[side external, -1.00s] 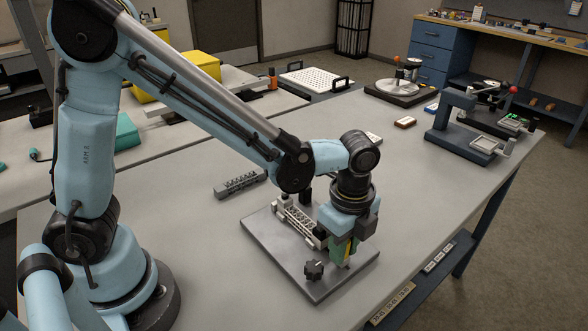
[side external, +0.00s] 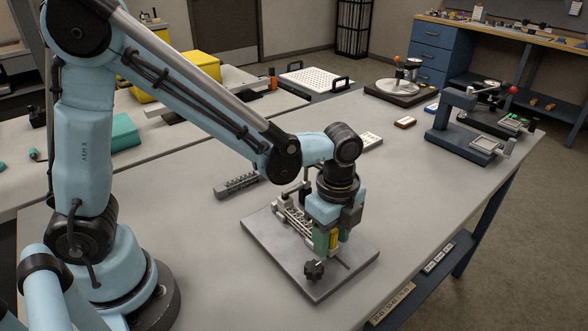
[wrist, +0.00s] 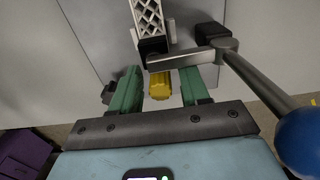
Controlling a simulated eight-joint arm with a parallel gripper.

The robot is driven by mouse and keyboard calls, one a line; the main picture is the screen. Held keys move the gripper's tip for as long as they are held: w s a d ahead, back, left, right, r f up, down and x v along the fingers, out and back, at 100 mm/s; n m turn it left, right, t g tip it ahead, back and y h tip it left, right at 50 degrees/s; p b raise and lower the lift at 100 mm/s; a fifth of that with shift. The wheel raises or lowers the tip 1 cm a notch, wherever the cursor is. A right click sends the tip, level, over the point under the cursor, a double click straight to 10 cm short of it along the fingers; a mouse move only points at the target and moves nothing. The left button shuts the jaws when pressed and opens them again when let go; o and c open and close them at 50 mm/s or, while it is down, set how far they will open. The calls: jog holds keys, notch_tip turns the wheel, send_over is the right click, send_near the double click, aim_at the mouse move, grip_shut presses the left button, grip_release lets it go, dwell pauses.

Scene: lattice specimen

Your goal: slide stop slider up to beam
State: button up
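My gripper (side external: 333,242) has green fingers and points down over the grey fixture plate (side external: 350,262). The yellow stop slider (wrist: 160,86) is between the fingers and shows in the side view too (side external: 333,239). The pale lattice beam (wrist: 148,16) lies ahead of the slider in the wrist view. A black block (wrist: 152,46) and a grey cross-bar (wrist: 182,58) are at its near end. In the side view the beam (side external: 294,215) is partly hidden behind my gripper.
A black knob (side external: 314,270) stands at the plate's front, near the fingers. A rod with a blue ball (wrist: 303,139) reaches in on the right of the wrist view. A grey slotted block (side external: 238,185) lies behind the plate.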

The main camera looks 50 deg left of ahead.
dwell(0.3)
jog(key=shift+r, duration=2.75)
jog(key=shift+s+a+r+n, duration=0.1)
jog(key=shift+a+r+n, duration=0.15)
jog(key=shift+a+n, duration=0.15)
jog(key=s+a+r+n+t, duration=0.2)
jog(key=a+n, duration=0.3)
jog(key=n, duration=0.3)
jog(key=s+a+r+n+t, duration=0.2)
jog(key=a+n+t, duration=0.3)
jog(key=n, duration=0.4)
jog(key=shift+s+a+r, duration=0.15)
jog(key=shift+s+a, duration=0.25)
jog(key=shift+a, duration=0.4)
